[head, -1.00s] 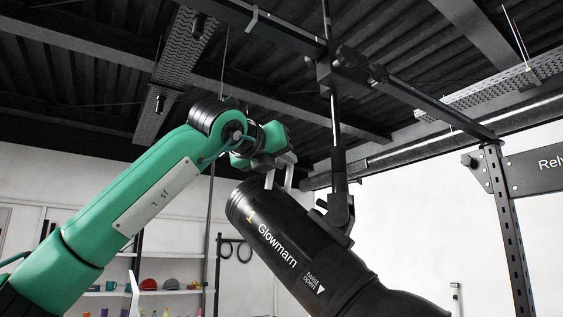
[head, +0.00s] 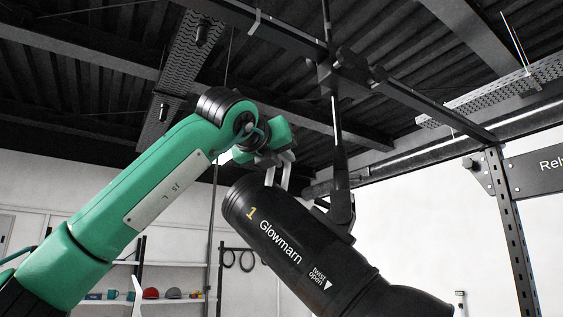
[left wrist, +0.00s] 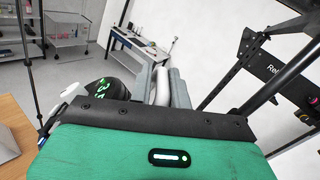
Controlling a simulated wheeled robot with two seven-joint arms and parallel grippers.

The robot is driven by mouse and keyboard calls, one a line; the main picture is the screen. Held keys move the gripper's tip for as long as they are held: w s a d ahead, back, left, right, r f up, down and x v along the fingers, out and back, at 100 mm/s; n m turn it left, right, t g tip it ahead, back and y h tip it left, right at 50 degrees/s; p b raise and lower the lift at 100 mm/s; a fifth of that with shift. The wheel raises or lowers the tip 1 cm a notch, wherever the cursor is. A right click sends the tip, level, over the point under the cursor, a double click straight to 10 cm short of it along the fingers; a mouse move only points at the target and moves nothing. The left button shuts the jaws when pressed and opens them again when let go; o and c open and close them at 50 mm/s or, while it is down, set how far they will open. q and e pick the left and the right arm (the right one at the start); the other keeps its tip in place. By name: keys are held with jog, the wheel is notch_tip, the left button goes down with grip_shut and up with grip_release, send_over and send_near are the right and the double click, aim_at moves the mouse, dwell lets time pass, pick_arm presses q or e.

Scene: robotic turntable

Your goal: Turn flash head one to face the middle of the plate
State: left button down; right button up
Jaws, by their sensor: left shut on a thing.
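Flash head one (head: 290,250) is a black cylinder marked "1 Glowmarn" in the head view. It hangs tilted from a bracket (head: 342,210) on a vertical post, its left end higher than its right. My left gripper (head: 279,177) reaches its upper side near the left end, fingers pointing down. In the left wrist view my left gripper's fingers (left wrist: 166,88) close on a pale rod-like part; its join to the head is hidden. A dark round face with green digits (left wrist: 107,88) shows beside them. The plate and my right gripper are not in view.
Dark overhead rails (head: 420,103) and the post (head: 337,130) stand close to my left gripper. A slotted upright (head: 513,235) is at the right. Shelves with helmets and mugs (head: 150,294) are behind. A wooden surface (left wrist: 14,155) shows in the wrist view.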

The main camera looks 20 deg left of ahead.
pick_arm(q)
jog(key=shift+d+f, duration=0.1)
jog(key=shift+s+b, duration=0.2)
jog(key=shift+b, duration=0.15)
jog(key=shift+s+n+y, duration=0.2)
jog(key=shift+n+y, duration=0.2)
jog(key=shift+y, duration=0.1)
jog(key=shift+b, duration=0.3)
jog(key=shift+s+n+y+b, duration=0.3)
jog(key=shift+s+y+b, duration=0.1)
jog(key=shift+y, duration=0.2)
